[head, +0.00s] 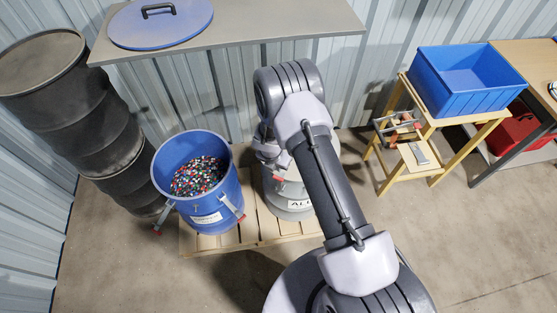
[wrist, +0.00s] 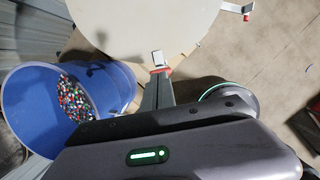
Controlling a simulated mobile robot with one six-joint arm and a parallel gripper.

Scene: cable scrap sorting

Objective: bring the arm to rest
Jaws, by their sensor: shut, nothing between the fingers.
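My arm reaches from the bottom right of the head view up and over the pallet. My gripper (wrist: 157,78) is shut and empty in the wrist view, its fingers pointing at the edge of a pale round drum top. In the head view the arm's end is partly hidden behind its own links, above the grey drum (head: 290,207) with a label starting "AL". Red-ended clamps show at that drum's rim. I cannot tell whether my fingertips touch the nearest clamp (wrist: 159,60).
An open blue drum (head: 207,217) of coloured granules stands left on a wooden pallet (head: 247,237). Black drums (head: 85,110) stand beyond it. A blue lid (head: 160,25) lies on the shelf (head: 260,25). A blue crate (head: 470,103) sits on a wooden stand at right. The floor between is clear.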

